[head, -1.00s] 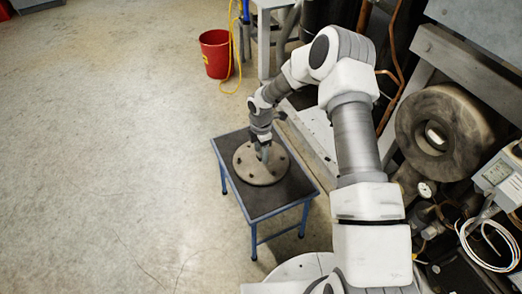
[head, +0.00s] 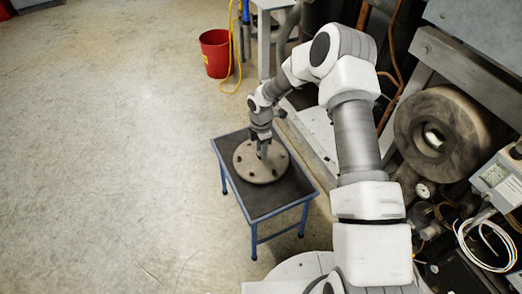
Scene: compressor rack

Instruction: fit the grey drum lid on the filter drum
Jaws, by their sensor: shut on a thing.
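The grey drum lid (head: 262,172) is a round disc with several dark holes near its rim. It lies flat on, or very close above, the dark top of a small blue-legged table (head: 262,208). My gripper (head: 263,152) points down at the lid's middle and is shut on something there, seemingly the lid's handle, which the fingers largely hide. The filter drum (head: 408,118) seems to be the large round brownish body on the rack at the right. Its face has a pale fitting in the centre.
A red bucket (head: 214,52) stands on the floor at the back, beside a yellow hose (head: 236,58). A gauge (head: 425,189), a grey box (head: 497,180) and loose white cables (head: 485,243) crowd the right. The floor at left is clear.

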